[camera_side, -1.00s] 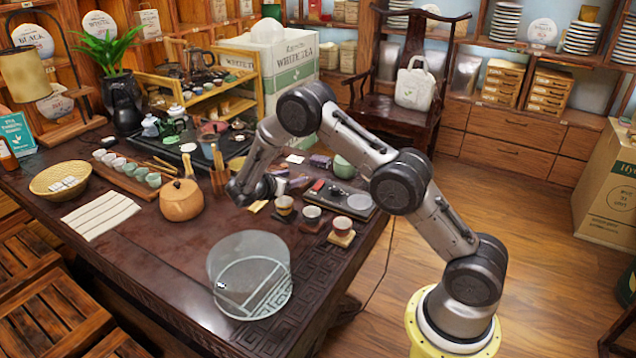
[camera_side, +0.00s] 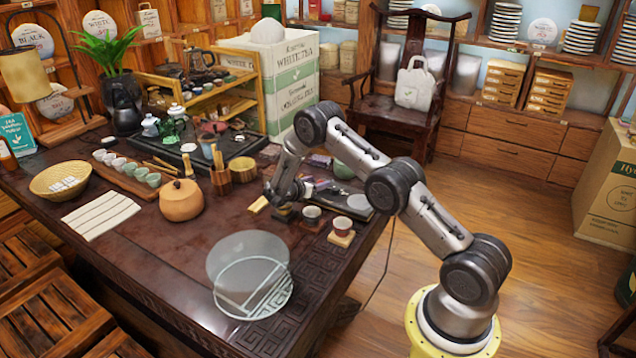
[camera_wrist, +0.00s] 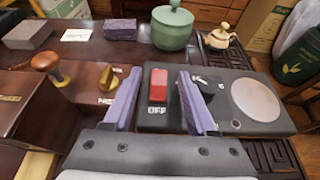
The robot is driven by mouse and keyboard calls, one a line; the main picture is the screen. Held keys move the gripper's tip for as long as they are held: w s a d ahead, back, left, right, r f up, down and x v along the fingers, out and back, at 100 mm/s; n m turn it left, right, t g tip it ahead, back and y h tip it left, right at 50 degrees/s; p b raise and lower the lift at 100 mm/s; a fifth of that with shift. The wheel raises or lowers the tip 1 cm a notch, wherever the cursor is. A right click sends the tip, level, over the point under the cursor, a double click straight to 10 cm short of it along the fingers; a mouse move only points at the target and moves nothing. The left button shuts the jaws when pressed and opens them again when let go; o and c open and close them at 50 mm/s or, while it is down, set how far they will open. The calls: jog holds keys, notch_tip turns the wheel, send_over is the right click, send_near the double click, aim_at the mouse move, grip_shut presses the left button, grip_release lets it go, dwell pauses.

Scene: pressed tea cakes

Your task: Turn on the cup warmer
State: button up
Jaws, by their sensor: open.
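The cup warmer (camera_wrist: 237,121) is a dark grey slab with a round pale plate (camera_wrist: 255,100) on its right. A red switch (camera_wrist: 158,85) stands at its left end above the printed word OFF. A black knob (camera_wrist: 208,85) sits between switch and plate. My gripper (camera_wrist: 160,76) is open and empty, its two purple fingers either side of the red switch in the picture; I cannot tell whether they touch it. In the side view my gripper (camera_side: 288,193) is just left of the cup warmer (camera_side: 352,200), whose left end is partly hidden by the arm.
A wooden box with a brass knob (camera_wrist: 110,77) lies left of the warmer. A green lidded jar (camera_wrist: 172,27) and a small teapot (camera_wrist: 222,37) stand behind it. Cups on wooden coasters (camera_side: 341,228) stand close in front. The table's near middle (camera_side: 170,245) is clear.

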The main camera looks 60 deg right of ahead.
jog(key=shift+d+f, duration=0.25)
jog(key=shift+d, duration=0.35)
grip_shut()
